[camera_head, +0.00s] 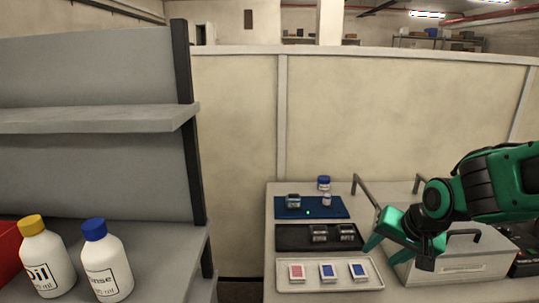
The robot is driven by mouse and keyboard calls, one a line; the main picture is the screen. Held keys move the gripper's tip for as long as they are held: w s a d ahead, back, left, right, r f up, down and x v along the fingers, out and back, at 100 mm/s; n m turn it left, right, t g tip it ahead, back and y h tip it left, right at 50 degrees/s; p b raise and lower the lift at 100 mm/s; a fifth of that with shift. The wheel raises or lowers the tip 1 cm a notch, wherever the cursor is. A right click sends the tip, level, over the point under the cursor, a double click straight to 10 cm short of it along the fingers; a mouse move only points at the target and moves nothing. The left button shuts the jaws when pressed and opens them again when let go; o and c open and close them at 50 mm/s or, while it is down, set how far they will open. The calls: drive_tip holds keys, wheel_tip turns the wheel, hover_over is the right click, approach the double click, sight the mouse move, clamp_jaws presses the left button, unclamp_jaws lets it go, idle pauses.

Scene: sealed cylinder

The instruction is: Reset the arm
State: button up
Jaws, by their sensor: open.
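My arm reaches in from the right edge, and my gripper (398,257) hangs at its end, green and black. Its jaws are open and seem empty, with the fingers pointing down. It is in front of a light grey box (455,262) with a handle on top and hides part of it. The fingers are just right of a pale tray (284,283) that holds a red-marked card and two blue-marked cards. I cannot tell how high the fingers are above the worktop.
A blue mat (335,212) with small jars and a dark tray (290,240) with small metal parts lie behind the pale tray. A grey shelf (100,120) stands left, with a yellow-capped bottle (45,262) and a blue-capped bottle (105,265). A gap separates the shelf and worktop.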

drive_tip(key=s+d+g, duration=0.2)
drive_tip(key=s+d, duration=0.2)
drive_tip(key=s, duration=0.3)
drive_tip(key=s+d+r+g, duration=0.1)
drive_tip(key=s+d+g, duration=0.1)
drive_tip(key=s+d, duration=0.3)
drive_tip(key=s+d+g+h, duration=0.1)
drive_tip(key=s+d, duration=0.3)
drive_tip(key=s, duration=0.7)
drive_tip(key=shift+s+d+r+m+g, duration=0.15)
drive_tip(key=shift+d+m+g, duration=0.05)
drive_tip(key=shift+m+g, duration=0.2)
